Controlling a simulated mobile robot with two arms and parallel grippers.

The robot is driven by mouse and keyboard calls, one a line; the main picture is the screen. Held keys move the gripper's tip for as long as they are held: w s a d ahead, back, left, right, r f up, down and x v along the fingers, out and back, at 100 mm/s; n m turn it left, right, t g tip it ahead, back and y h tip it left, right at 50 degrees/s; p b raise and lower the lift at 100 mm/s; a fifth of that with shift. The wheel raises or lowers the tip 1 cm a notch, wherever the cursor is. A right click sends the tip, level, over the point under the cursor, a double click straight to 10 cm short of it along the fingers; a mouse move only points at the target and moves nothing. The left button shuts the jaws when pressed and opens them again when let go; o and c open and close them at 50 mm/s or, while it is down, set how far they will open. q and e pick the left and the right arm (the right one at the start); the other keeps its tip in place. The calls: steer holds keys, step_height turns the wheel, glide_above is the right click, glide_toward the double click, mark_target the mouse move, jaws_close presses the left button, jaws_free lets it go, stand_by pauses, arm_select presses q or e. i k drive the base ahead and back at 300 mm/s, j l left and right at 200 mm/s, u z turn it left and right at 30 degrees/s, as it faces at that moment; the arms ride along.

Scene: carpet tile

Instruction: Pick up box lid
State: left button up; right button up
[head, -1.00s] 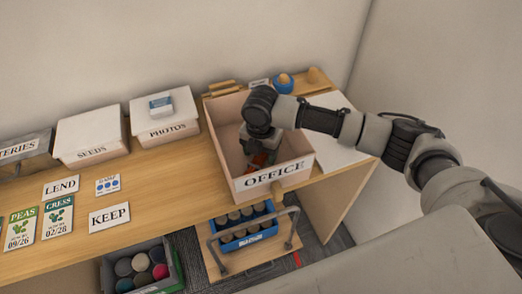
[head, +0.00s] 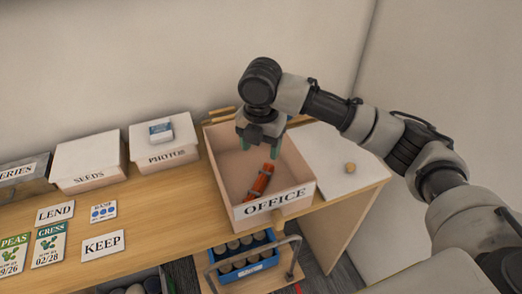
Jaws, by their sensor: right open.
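A flat white panel (head: 322,156), which looks like the box lid, lies on the desk just right of the open OFFICE box (head: 222,188). A small round tan knob (head: 350,168) shows on it. My right gripper (head: 261,147) is open and empty, pointing down above the back of the box, to the left of the lid. An orange-red object (head: 260,183) lies in the box below the gripper. My right arm passes above the lid's far part and hides some of it. My left gripper is out of view.
White lidded boxes marked SEEDS (head: 88,162) and PHOTOS (head: 163,143) stand along the wall. Labels and seed packets lie at the left. A trolley with a blue crate (head: 247,267) stands below the desk edge. The desk left of the OFFICE box is mostly clear.

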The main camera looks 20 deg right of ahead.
mark_target(341, 167)
steer(key=z, duration=1.2)
